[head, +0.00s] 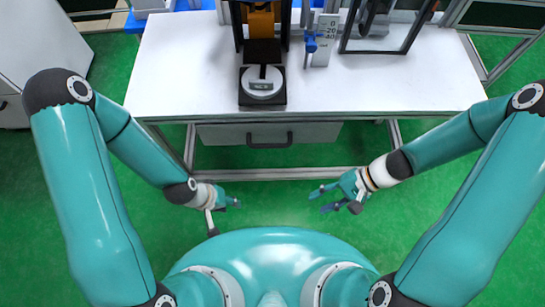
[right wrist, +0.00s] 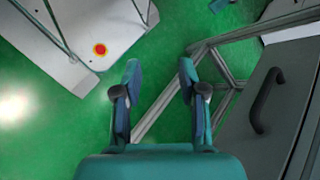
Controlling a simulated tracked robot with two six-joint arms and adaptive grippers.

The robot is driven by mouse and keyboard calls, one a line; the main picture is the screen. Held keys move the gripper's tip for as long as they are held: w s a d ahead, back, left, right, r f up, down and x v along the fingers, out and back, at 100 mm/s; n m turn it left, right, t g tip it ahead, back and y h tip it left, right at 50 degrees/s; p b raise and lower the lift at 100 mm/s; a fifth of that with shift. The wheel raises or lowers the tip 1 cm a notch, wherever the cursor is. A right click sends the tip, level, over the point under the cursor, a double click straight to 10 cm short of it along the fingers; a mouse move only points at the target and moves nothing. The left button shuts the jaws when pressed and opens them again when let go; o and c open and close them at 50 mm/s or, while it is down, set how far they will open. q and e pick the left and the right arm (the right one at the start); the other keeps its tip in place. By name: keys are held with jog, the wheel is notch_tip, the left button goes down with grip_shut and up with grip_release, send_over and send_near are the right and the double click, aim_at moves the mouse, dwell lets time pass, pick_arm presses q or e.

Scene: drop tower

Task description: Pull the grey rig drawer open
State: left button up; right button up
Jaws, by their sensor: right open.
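The grey rig drawer (head: 220,134) is under the white table in the head view, with a dark bar handle (head: 270,141) on its front. The drawer looks shut. In the right wrist view the drawer front (right wrist: 285,85) is at the right, with its handle (right wrist: 264,100) seen at an angle. My right gripper (head: 330,199) is open and empty, in front of the table and to the right of the handle, apart from it. Its fingers (right wrist: 160,85) also show in the right wrist view. My left gripper (head: 225,211) is to the left of the handle, apart from it; its jaw opening is unclear.
The white table (head: 190,70) bears a black rig with a round plate (head: 263,83) and a blue-and-white device (head: 322,42). Metal table legs and a low crossbar (head: 300,173) frame the drawer. Green floor is free before the table. A red button (right wrist: 100,49) shows in the right wrist view.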

jog(key=w+m+t+y+b, duration=0.2)
jog(key=w+t+y+b, duration=0.15)
jog(key=w, duration=0.25)
jog(key=m+t+y+b, duration=0.1)
jog(key=t+y+b, duration=0.1)
jog(key=t+b, duration=0.2)
send_near(280, 147)
pick_arm(q)
notch_tip(280, 147, down, 12)
jog(key=b, duration=0.1)
pick_arm(e)
jog(key=x, duration=1.2)
jog(key=shift+a, duration=0.1)
pick_arm(q)
jog(key=shift+r, duration=0.1)
pick_arm(e)
grip_shut()
